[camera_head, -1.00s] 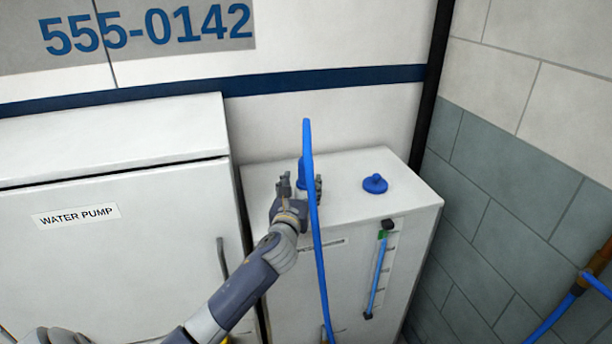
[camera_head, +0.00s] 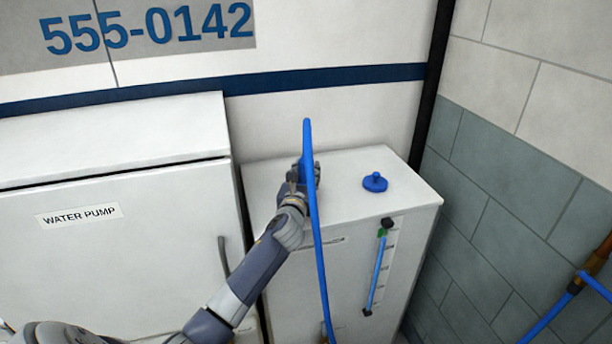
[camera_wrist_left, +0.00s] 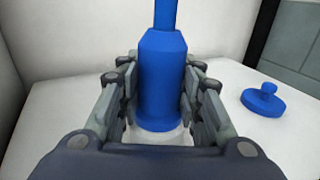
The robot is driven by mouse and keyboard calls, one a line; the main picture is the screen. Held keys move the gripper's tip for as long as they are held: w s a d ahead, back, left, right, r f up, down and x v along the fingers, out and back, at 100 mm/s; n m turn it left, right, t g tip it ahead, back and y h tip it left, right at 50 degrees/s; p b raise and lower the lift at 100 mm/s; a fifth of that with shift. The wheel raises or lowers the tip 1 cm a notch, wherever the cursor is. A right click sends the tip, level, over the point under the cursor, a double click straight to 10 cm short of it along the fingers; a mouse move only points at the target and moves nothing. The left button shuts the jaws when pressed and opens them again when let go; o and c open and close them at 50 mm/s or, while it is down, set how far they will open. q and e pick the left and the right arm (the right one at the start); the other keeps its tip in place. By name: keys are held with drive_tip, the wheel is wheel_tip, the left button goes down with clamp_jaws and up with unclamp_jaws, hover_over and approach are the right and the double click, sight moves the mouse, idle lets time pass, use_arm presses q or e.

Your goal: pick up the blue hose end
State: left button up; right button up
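The blue hose end (camera_wrist_left: 162,85) stands upright on the white tank top, between the fingers of my left gripper (camera_wrist_left: 160,100) in the left wrist view. The fingers are on both sides of it and look open, with a narrow gap at its lower part. In the head view my left gripper (camera_head: 304,180) is at the hose end, which is mostly hidden behind the fingers and hose. The blue hose (camera_head: 315,225) rises above the gripper and hangs down the tank front. My right gripper is not in view.
The white tank (camera_head: 345,185) carries a blue cap (camera_head: 375,182) right of the gripper and a level gauge (camera_head: 377,270) on its front. The water pump cabinet (camera_head: 110,250) stands at left. A tiled wall (camera_head: 500,190) and another blue hose (camera_head: 548,318) are at right.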

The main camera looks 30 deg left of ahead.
sight(304, 167)
use_arm(q)
clamp_jaws()
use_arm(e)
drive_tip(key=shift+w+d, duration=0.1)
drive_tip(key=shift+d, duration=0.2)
